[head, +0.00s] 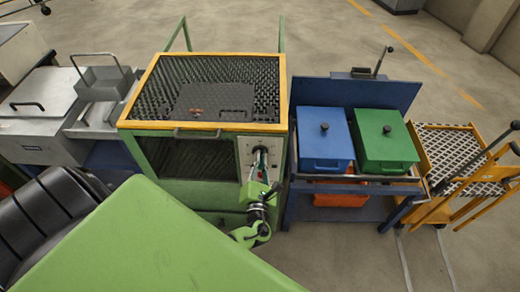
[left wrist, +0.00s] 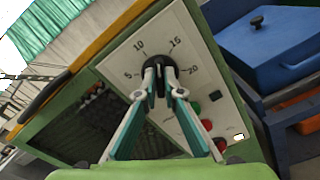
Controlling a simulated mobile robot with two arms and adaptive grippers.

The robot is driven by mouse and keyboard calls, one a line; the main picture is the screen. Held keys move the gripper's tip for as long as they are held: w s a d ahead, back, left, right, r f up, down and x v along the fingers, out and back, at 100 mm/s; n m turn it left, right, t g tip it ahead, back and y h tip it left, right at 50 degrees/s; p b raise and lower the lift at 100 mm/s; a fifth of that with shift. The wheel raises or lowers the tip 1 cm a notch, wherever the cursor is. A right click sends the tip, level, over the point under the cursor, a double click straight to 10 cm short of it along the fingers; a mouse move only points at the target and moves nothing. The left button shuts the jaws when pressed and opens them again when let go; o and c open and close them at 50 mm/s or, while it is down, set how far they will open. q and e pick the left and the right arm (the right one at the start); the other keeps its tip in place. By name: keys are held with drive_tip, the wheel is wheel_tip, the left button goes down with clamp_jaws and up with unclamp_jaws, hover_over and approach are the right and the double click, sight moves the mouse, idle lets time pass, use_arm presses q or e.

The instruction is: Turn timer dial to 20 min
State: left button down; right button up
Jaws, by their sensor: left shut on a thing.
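The black timer dial (left wrist: 156,62) sits on a pale control panel (left wrist: 185,38) marked 5, 10, 15 and 20. In the left wrist view my left gripper (left wrist: 160,78) is shut on the dial, one finger on each side of it. The dial's pointer is hidden or too small to read. In the head view my left gripper (head: 260,163) reaches the panel (head: 245,152) at the right front of the green furnace (head: 142,145). The dial is mostly hidden there by the gripper. My right gripper is not in view.
Red and green buttons (left wrist: 219,144) lie below the dial, close to my fingers. A blue box (head: 324,138) and a green box (head: 384,138) stand on a blue cart to the right. A yellow trolley (head: 432,210) stands beyond. Open floor lies behind.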

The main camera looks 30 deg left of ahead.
use_arm(q)
drive_tip(key=shift+f+m+p, duration=0.15)
drive_tip(key=shift+m+p, duration=1.8)
drive_tip(key=shift+m, duration=2.5)
drive_tip(key=shift+f+m+p, duration=0.1)
drive_tip(key=shift+m+p, duration=1.85)
drive_tip(key=shift+m, duration=2.5)
drive_tip(key=c, duration=2.2)
unclamp_jaws()
drive_tip(key=shift+o, duration=0.2)
